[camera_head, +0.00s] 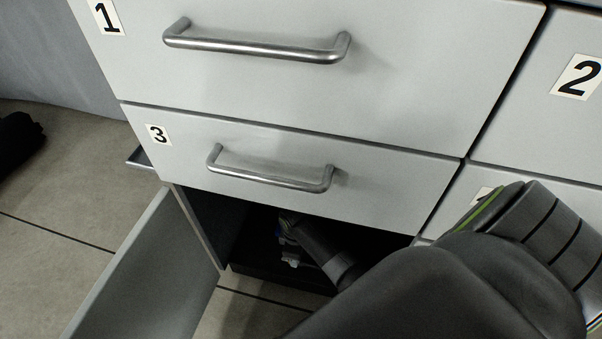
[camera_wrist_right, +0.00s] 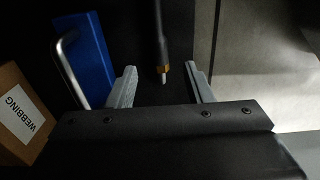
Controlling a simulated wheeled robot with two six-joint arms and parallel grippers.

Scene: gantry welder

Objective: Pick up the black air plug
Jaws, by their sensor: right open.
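In the right wrist view, a slim black air plug (camera_wrist_right: 158,28) with a brass collar and a pale tip comes down from the top edge. Its tip lies between the two grey fingers of my right gripper (camera_wrist_right: 161,74), which is open, with a gap on each side. Whether the plug hangs or lies on a surface I cannot tell. In the head view, my right arm reaches into the dark open compartment under drawer 3, and the right gripper (camera_head: 288,228) is partly shadowed there. The plug cannot be made out in that view. My left gripper is out of view.
A blue object (camera_wrist_right: 98,58) with a silver bar and a cardboard box (camera_wrist_right: 22,112) labelled WEBBING stand left of the gripper. Drawer 3 (camera_head: 400,185) is shut above the compartment. An open door panel (camera_head: 150,265) stands at the left.

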